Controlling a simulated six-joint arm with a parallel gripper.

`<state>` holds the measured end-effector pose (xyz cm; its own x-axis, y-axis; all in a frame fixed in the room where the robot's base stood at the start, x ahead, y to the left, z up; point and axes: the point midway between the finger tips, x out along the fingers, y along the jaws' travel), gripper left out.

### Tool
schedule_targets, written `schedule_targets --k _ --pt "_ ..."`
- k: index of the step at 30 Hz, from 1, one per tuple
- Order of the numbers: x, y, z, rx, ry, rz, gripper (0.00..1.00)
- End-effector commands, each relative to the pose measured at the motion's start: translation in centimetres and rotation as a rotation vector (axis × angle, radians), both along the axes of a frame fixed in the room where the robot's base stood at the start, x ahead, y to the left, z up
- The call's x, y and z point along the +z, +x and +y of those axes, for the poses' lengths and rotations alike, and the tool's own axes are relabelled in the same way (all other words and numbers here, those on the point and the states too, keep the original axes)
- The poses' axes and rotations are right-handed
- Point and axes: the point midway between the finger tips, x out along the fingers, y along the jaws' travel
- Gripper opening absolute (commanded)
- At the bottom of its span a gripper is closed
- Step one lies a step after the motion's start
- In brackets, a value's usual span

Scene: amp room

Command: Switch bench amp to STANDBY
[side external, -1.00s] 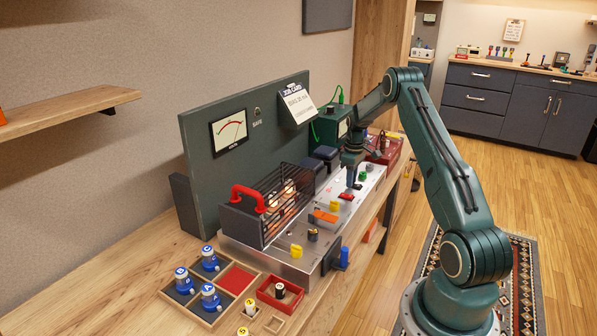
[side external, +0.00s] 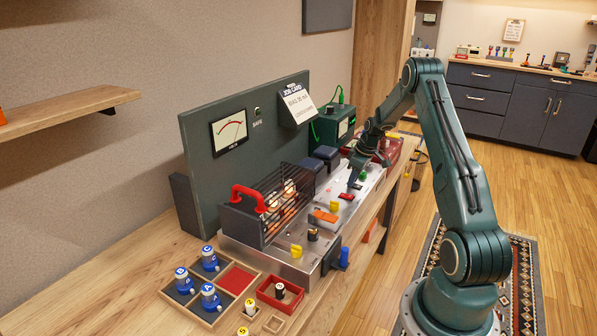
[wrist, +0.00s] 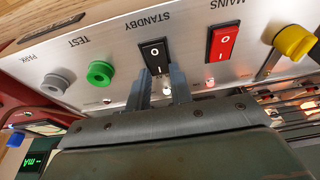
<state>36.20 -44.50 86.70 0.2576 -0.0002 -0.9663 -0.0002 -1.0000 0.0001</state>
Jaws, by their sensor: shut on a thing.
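The bench amp's metal panel (side external: 287,262) runs along the wooden bench. The black STANDBY rocker switch (wrist: 155,54), marked O and I, shows upside down in the wrist view beside the red MAINS rocker (wrist: 222,43). The red rocker also shows in the side view (side external: 346,196). My gripper (wrist: 162,82) is at the STANDBY switch, its two narrow fingers at the switch's near edge and shut on it. In the side view my gripper (side external: 352,180) points down at the panel; the fingertip contact is too small to see there.
Green (wrist: 100,73) and grey (wrist: 55,84) knobs sit on one side of the switches, a yellow knob (wrist: 294,41) on the other. A caged tube section (side external: 270,205) with a red handle stands behind the panel. A tray of blue-capped tubes (side external: 215,318) is at the front.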

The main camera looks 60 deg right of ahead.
Motion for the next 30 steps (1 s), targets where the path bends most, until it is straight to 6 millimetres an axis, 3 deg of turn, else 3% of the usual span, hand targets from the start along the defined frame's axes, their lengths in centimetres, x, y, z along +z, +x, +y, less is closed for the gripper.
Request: schedule_targets --k 4,5,8,20,30 --pt "0.1 0.0 0.0 -0.001 -0.001 0.0 0.0" --pt "0.1 0.0 0.0 -0.001 -0.001 0.001 0.26" --pt "0.1 0.0 0.0 -0.001 0.0 0.001 0.44" --pt "0.3 0.0 0.0 0.0 0.0 0.001 0.44" --pt "3.4 -0.9 -0.1 -0.001 -0.002 -0.001 0.44"
